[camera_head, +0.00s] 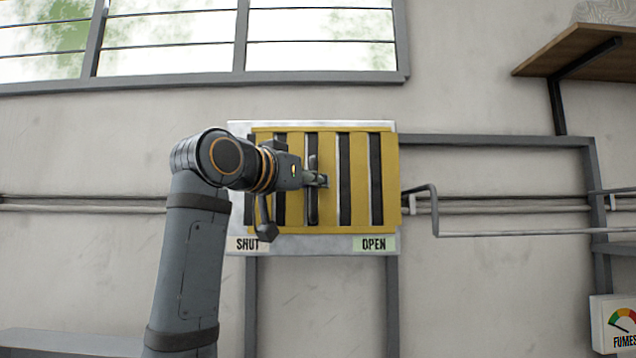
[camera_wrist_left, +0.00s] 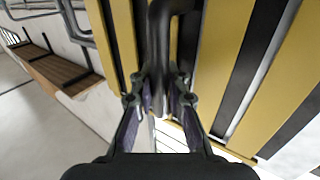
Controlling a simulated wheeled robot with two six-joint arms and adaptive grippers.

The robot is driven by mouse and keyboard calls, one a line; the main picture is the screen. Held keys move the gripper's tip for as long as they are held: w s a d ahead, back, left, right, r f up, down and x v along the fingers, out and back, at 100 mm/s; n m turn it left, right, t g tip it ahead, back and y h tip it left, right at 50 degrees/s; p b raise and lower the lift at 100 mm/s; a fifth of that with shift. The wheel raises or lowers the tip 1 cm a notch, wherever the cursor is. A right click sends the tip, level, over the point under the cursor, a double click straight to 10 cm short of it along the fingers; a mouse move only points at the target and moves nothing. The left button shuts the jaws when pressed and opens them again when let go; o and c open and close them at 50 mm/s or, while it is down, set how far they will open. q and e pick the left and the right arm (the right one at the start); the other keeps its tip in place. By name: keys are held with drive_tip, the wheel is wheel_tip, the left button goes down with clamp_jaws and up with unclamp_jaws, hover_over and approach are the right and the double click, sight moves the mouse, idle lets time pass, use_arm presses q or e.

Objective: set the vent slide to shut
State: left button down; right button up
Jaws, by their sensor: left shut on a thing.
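The vent slide (camera_head: 359,180) is a yellow slatted plate with dark upright slots, on a pale metal backing plate (camera_head: 238,128) on the wall. The slots show dark gaps between the yellow bars. A SHUT label (camera_head: 247,244) is at the bottom left and an OPEN label (camera_head: 374,244) at the bottom right. My left gripper (camera_head: 322,180) is at the middle of the slide. In the left wrist view, my left gripper's fingers (camera_wrist_left: 160,95) are closed around a dark handle (camera_wrist_left: 168,50) in front of the yellow bars. My right gripper is not in view.
A window (camera_head: 170,58) is above the vent. Pipes (camera_head: 500,208) run along the wall, with a bent grey rail (camera_head: 530,234) to the right. A wooden shelf (camera_head: 575,52) is at the upper right and a fumes gauge (camera_head: 617,323) at the lower right.

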use_arm(q)
drive_tip(key=a, duration=0.2)
drive_tip(key=shift+a, duration=0.35)
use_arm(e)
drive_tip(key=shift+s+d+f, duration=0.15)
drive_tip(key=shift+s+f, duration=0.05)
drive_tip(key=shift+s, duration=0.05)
use_arm(q)
drive_tip(key=c, duration=1.7)
unclamp_jaws()
drive_tip(key=o, duration=0.4)
drive_tip(key=shift+s+a+r, duration=0.1)
drive_tip(key=shift+s+a, duration=0.15)
drive_tip(key=shift+a, duration=0.25)
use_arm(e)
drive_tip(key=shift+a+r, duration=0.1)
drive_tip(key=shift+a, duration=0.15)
use_arm(q)
drive_tip(key=shift+d, duration=0.15)
drive_tip(key=v, duration=1.2)
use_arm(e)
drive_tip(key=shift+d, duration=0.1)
